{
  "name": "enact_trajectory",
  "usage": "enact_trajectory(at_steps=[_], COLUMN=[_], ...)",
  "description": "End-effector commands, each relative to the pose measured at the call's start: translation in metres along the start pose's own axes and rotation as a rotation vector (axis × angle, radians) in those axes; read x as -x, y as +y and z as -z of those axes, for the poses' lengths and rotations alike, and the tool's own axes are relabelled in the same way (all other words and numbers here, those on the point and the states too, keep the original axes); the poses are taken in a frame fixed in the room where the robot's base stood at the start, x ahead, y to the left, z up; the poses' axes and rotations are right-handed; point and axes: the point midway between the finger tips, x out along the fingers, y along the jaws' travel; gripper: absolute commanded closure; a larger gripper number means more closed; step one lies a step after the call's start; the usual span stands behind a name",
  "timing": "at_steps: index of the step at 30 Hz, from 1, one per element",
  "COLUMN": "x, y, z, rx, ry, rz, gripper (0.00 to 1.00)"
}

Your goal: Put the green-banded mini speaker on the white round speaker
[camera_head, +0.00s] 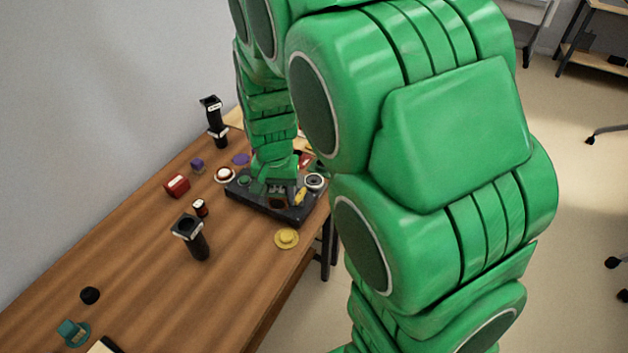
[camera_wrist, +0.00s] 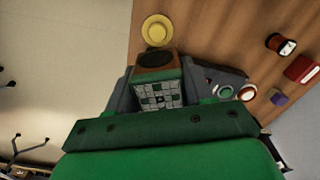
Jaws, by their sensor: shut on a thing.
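My gripper (camera_head: 276,190) is low over the black tray (camera_head: 262,207) in the head view. In the wrist view my gripper (camera_wrist: 160,88) is shut on a small brown box (camera_wrist: 156,68) with a dark oval on one side and a green-and-white checkered face. In the head view the box shows brown and dark between the fingers (camera_head: 278,200). A white-rimmed round thing with a dark centre (camera_head: 314,181), likely the white round speaker, is at the tray's right end.
A green round thing (camera_head: 244,181) and a yellow thing (camera_head: 300,196) are at the tray. A white-and-red round thing (camera_head: 225,174), red box (camera_head: 177,185), yellow hat-shaped thing (camera_head: 286,238) and dark upright holder (camera_head: 191,237) stand nearby. The table's left middle is clear.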

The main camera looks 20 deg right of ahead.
Motion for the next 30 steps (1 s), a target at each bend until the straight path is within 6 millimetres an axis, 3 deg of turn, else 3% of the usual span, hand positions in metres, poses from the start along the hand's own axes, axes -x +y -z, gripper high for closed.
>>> enact_trajectory(at_steps=[9,16,22,30], x=[0.006,0.010,0.011,0.001], y=[0.058,0.091,0.104,0.099], z=[0.036,0.052,0.058,0.080], rx=[-0.235,-0.362,-0.411,-0.414], ry=[0.000,0.000,0.000,-0.001], rz=[0.001,0.001,0.001,0.001], gripper=[0.82,0.82,0.82,0.82])
